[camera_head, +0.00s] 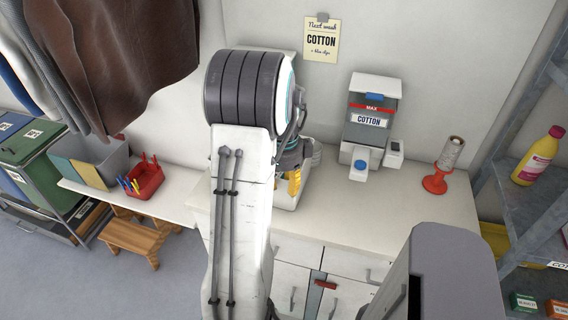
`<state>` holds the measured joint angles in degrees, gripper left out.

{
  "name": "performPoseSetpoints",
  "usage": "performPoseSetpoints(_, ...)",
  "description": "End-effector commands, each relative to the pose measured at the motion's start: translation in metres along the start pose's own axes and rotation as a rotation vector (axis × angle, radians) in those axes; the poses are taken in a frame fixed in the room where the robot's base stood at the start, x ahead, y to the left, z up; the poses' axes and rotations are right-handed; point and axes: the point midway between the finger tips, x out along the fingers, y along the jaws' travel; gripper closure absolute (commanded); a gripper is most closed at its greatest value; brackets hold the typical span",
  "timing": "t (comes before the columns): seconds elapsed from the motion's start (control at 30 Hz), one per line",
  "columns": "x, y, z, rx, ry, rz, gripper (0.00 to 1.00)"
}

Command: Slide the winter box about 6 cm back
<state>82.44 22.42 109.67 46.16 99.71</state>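No box with a readable winter label shows in the head view. A white container (291,199) stands on the counter (427,206), mostly hidden behind my arm. I cannot tell whether it is the winter box. My gripper (293,170) is over or at this container, largely covered by my own arm. Its finger opening and any contact are hidden.
A white and grey dispenser (371,128) marked COTTON stands right of my arm, with a red-based brush (443,165) farther right. A metal shelf (530,205) holds a yellow bottle (538,156). A red basket (145,180) sits at left. Bare counter lies before the dispenser.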

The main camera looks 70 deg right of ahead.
Motion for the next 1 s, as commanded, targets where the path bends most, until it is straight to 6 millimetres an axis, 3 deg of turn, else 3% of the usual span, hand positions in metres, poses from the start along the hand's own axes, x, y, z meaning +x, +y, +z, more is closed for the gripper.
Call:
performPoseSetpoints(0.2,-0.040,-0.001,0.000,0.000,-0.001,-0.005,0.65)
performPoseSetpoints(0.5,-0.077,-0.001,0.000,0.000,0.000,-0.003,0.65)
performPoseSetpoints(1.0,-0.089,0.000,0.000,0.000,0.000,0.000,0.65)
